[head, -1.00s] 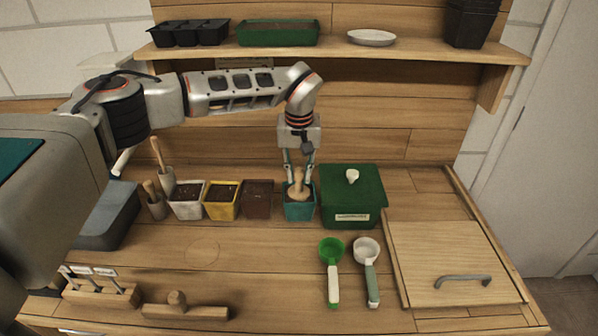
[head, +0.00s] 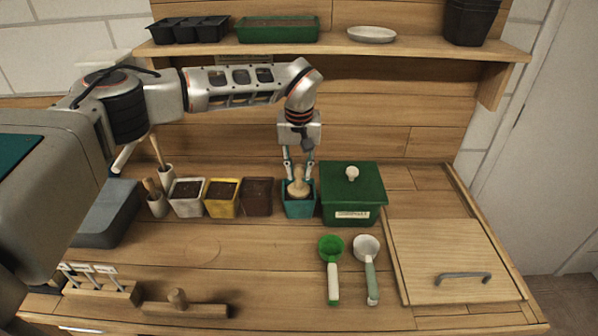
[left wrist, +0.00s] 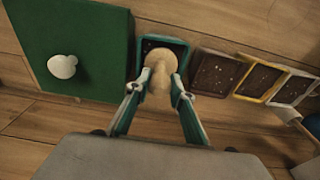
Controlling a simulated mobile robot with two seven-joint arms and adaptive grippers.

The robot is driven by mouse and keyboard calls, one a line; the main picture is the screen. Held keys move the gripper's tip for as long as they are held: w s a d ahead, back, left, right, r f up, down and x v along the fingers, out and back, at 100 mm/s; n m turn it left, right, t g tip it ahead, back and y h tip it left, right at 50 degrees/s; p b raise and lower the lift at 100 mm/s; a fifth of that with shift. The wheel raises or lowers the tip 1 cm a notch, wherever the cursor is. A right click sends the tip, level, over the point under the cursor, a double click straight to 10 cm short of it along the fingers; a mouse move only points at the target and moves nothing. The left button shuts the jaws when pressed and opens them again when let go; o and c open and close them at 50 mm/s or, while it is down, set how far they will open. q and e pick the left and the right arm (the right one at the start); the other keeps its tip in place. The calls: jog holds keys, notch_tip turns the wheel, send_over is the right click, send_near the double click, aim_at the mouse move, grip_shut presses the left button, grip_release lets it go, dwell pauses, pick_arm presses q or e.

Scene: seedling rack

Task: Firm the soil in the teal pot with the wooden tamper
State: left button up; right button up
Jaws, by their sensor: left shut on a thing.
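The teal pot (head: 299,208) stands in the row of pots, just left of the green lidded box. In the left wrist view the teal pot (left wrist: 180,48) shows behind the tamper, with dark soil partly visible inside. My left gripper (head: 298,178) points down over the pot and is shut on the wooden tamper (head: 298,188). The tamper is upright with its lower end inside the pot; it also shows in the left wrist view (left wrist: 160,68). Whether its base touches the soil is hidden. My right gripper is not in view.
Brown (head: 257,198), yellow (head: 222,200) and white (head: 187,200) pots stand left of the teal one. The green box (head: 350,200) is close on its right. A green scoop (head: 331,250) and a white scoop (head: 368,250) lie in front. A shelf (head: 340,48) runs above.

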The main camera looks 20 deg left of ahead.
pick_arm(q)
jog(key=shift+r, duration=4.25)
